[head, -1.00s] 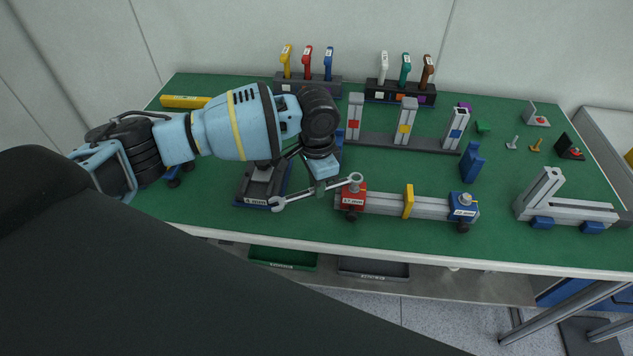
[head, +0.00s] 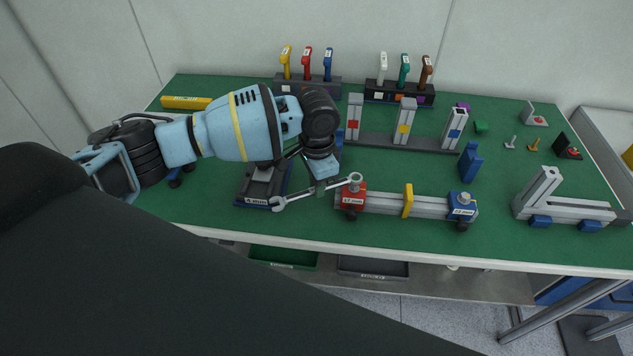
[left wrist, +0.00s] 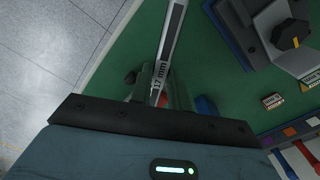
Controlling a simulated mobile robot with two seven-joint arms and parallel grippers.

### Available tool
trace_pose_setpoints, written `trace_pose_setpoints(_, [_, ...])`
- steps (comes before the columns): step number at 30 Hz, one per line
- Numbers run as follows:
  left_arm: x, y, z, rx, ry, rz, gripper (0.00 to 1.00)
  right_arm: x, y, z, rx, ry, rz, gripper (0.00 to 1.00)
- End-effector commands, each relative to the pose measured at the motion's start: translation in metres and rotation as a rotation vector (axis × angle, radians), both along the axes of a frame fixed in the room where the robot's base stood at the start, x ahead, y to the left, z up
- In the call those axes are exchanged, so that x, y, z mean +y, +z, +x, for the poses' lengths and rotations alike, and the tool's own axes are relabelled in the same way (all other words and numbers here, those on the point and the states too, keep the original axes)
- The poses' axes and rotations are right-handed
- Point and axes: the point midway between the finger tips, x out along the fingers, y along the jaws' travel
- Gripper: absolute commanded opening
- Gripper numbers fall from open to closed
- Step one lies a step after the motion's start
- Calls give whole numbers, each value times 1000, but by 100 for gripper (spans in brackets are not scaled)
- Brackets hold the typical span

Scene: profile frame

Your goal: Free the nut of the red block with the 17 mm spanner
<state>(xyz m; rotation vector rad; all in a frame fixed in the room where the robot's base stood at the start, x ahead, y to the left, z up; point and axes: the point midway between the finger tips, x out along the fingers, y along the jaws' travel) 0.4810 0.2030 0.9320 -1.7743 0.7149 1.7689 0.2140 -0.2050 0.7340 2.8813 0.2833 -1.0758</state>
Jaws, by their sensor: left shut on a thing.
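In the left wrist view the spanner shaft (left wrist: 170,50) reads "17 mm". My right gripper is not in view.
On the same rail are a yellow plate (head: 408,201) and a blue block (head: 462,206) with a nut. A dark vise-like fixture (head: 262,186) stands close left of the spanner. Racks of coloured handles (head: 307,84) stand behind. The bench's front edge is near.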

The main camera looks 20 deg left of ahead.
Motion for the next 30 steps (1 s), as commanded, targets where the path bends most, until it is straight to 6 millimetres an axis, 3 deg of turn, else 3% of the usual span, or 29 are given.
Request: trace_pose_setpoints(30, [0,0,0,1,0,-1,0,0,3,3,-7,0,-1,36])
